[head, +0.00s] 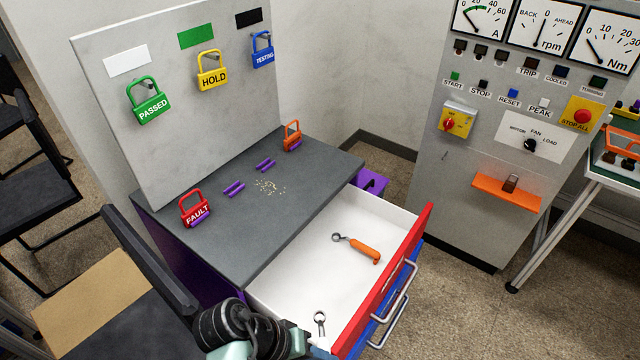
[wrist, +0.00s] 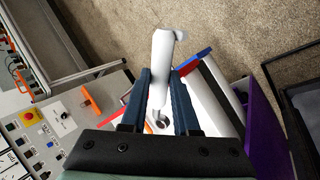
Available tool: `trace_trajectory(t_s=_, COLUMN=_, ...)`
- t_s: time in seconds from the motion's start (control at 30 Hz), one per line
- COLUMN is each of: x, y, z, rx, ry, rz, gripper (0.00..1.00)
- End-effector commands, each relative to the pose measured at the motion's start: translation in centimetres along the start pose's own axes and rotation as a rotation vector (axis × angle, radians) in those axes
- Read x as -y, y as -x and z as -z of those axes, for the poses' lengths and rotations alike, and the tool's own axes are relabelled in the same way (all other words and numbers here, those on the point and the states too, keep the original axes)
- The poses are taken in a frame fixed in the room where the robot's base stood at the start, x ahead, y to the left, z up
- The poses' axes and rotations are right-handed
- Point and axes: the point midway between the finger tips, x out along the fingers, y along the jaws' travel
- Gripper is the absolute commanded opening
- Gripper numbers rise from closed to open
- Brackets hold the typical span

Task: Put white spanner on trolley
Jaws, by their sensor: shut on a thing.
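My gripper (wrist: 160,80) is shut on the white handle of the white spanner (wrist: 162,55) in the wrist view. The handle lies between the two dark blue fingers, and a grey metal ring shows below it. In the head view my gripper is at the bottom edge, over the near end of the open drawer, and its fingers are mostly cut off. A small grey metal spanner head (head: 320,318) shows just beyond it; I cannot tell if it belongs to the held spanner. The trolley (head: 545,225), with metal legs and a black castor, stands at the far right, partly out of frame.
The open white drawer (head: 300,265) has a red front and holds an orange-handled spanner (head: 364,250). The grey worktop (head: 260,225) bears a red FAULT padlock (head: 196,210), an orange padlock (head: 292,137) and purple pieces. A control panel (head: 480,200) stands between the drawer and the trolley.

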Motion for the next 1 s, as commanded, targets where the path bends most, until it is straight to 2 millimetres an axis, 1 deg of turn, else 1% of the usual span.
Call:
trace_trajectory(t_s=0.07, x=-0.2, y=0.5, z=-0.9, rx=0.052, ry=-0.08, rz=0.001, gripper=0.0)
trace_trajectory(t_s=0.1, x=0.2, y=-0.1, z=-1.2, rx=0.064, ry=-0.095, rz=0.001, gripper=0.0)
trace_trajectory(t_s=0.23, x=1.1, y=-1.5, z=-1.1, rx=0.059, ry=-0.09, rz=0.001, gripper=0.0)
trace_trajectory(t_s=0.37, x=1.6, y=-2.3, z=-1.1, rx=0.058, ry=-0.088, rz=0.001, gripper=0.0)
trace_trajectory(t_s=0.57, x=1.8, y=-2.5, z=-1.1, rx=0.056, ry=-0.087, rz=0.001, gripper=0.0)
trace_trajectory(t_s=0.77, x=1.2, y=-1.6, z=-1.1, rx=0.056, ry=-0.086, rz=0.001, gripper=0.0)
trace_trajectory(t_s=0.87, x=0.6, y=-0.7, z=-1.1, rx=0.056, ry=-0.086, rz=0.001, gripper=0.0)
trace_trajectory(t_s=1.0, x=-0.7, y=1.2, z=-1.1, rx=0.056, ry=-0.087, rz=0.001, gripper=0.0)
